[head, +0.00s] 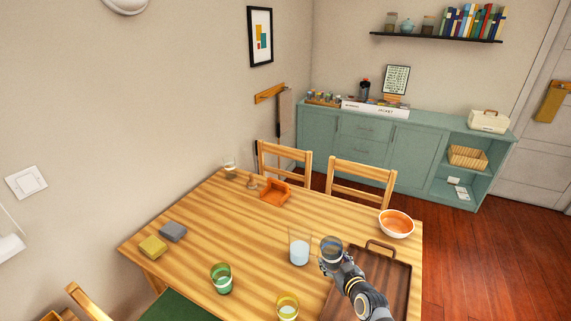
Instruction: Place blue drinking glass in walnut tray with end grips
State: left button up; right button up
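The blue drinking glass (331,247) is a short, dark blue-tinted tumbler, upright. My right gripper (331,265) reaches in from the lower right and is closed around its lower part, which the fingers partly hide. The walnut tray (390,277) is dark brown with a raised grip at its far end. It lies at the right of the table, partly covered by my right arm. The glass shows at the tray's far left edge; I cannot tell its height above the table. My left gripper is out of view.
A tall glass with pale blue contents (299,247) stands just left of the held glass. A green glass (221,279), a yellow glass (287,306), an orange-and-white bowl (396,223) and an orange tray (274,192) share the table (215,235). Two chairs stand behind.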

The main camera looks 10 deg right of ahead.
jog(key=s+a+r+n+g+y, duration=0.6)
jog(key=s+a+r+n+g, duration=0.1)
jog(key=r, duration=0.4)
jog(key=s+a+r+n+g+y, duration=0.6)
jog(key=s+a+r+n+g, duration=0.1)
jog(key=a+r+n, duration=0.3)
notch_tip(320, 180, up, 3)
jog(key=shift+s+a+f, duration=0.2)
jog(key=shift+s+a, duration=0.45)
jog(key=shift+s, duration=0.2)
jog(key=shift+s, duration=0.1)
